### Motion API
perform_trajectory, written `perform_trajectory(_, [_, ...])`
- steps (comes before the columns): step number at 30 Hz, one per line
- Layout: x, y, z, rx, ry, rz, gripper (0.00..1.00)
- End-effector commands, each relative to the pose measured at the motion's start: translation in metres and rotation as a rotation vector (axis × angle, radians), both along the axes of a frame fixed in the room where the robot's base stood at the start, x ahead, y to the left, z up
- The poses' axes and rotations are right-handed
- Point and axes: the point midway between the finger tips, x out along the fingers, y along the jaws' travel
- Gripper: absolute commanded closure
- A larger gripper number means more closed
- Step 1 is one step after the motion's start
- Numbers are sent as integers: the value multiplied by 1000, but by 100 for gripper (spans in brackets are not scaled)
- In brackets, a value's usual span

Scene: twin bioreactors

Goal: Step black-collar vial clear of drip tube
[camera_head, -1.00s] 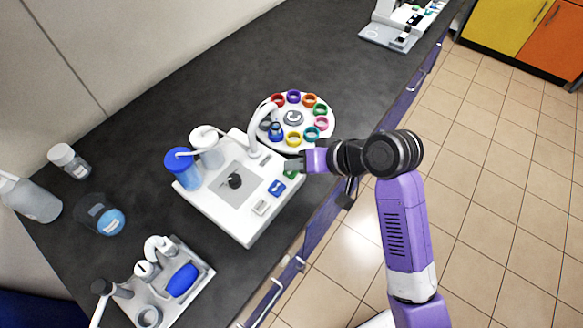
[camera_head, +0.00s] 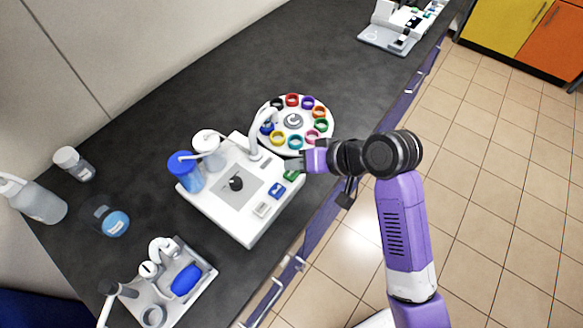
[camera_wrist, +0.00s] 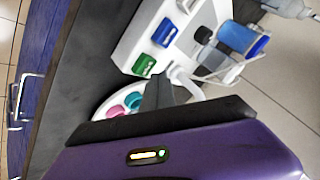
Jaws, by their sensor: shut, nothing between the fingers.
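The round white carousel (camera_head: 294,121) holds a ring of vials with coloured collars behind the white bioreactor base (camera_head: 240,187). The black-collar vial (camera_head: 277,103) is at its upper left, beside the red-collar one (camera_head: 292,100). The white drip tube (camera_head: 255,135) arches from the base over the carousel's left side, near the blue-collar vial (camera_head: 267,128). Its tip is hard to make out. My gripper (camera_head: 290,165) is shut and empty at the base's right corner, by the green button (camera_head: 291,175). The wrist view shows the green button (camera_wrist: 145,64) just beyond my fingertips (camera_wrist: 160,82); contact is unclear.
A blue button (camera_head: 276,190) and a white button (camera_head: 262,209) sit on the same base. A second unit (camera_head: 165,283) is at the lower left.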

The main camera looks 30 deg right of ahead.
Motion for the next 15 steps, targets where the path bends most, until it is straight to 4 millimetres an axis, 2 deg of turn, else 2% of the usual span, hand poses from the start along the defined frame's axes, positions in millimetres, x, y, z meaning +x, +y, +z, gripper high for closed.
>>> perform_trajectory(9, [0, 0, 1, 0, 0, 0, 100])
perform_trajectory(15, [0, 1, 14, 0, 0, 2, 100])
